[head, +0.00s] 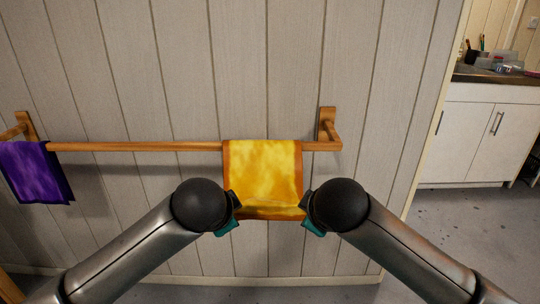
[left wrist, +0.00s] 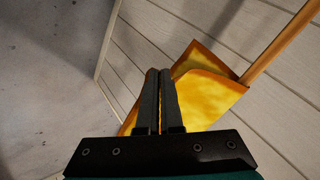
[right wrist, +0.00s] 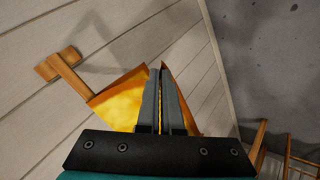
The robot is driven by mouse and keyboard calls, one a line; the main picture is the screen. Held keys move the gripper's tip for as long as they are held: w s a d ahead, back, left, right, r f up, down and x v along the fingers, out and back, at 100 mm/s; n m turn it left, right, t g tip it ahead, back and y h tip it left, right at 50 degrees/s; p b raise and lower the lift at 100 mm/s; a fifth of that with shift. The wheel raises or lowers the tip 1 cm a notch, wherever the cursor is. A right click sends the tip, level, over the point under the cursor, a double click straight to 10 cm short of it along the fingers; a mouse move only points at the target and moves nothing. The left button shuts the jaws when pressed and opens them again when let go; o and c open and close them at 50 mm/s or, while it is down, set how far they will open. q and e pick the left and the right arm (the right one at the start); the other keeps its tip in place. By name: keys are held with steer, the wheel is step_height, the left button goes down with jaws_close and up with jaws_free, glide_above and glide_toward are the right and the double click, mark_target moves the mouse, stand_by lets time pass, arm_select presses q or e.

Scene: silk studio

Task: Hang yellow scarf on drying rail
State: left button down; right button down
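The yellow scarf (head: 263,172) with an orange border lies over the wooden drying rail (head: 140,147), near its right end, and hangs down in front. Its lower edge is bent near my grippers. My left gripper (head: 236,208) is at the scarf's lower left corner and my right gripper (head: 304,208) at its lower right corner. In the left wrist view the fingers (left wrist: 159,82) are closed together with scarf (left wrist: 205,95) on both sides. In the right wrist view the fingers (right wrist: 160,82) are likewise closed, with scarf (right wrist: 118,105) on both sides. The fingertips are partly hidden in the head view.
A purple scarf (head: 35,172) hangs at the rail's left end. The rail between the scarves is bare. A wooden bracket (head: 328,122) joins the right end to the panelled wall (head: 180,70). A white cabinet (head: 475,135) with a dark worktop stands at the right.

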arm_select(q)
steer(key=shift+w+a+f+b, duration=0.2)
steer(key=shift+f+b, duration=0.2)
steer(key=shift+f, duration=0.3)
arm_select(e)
steer(key=shift+w+d+f, duration=0.15)
steer(key=shift+d+f, duration=0.05)
steer(key=shift+f, duration=0.5)
arm_select(q)
steer(key=c, duration=0.8)
jaws_free()
steer(key=shift+d, duration=0.15)
arm_select(e)
steer(key=c, duration=0.8)
jaws_free()
steer(key=shift+a, duration=0.15)
arm_select(q)
steer(key=shift+s, duration=0.1)
steer(key=shift+s, duration=0.1)
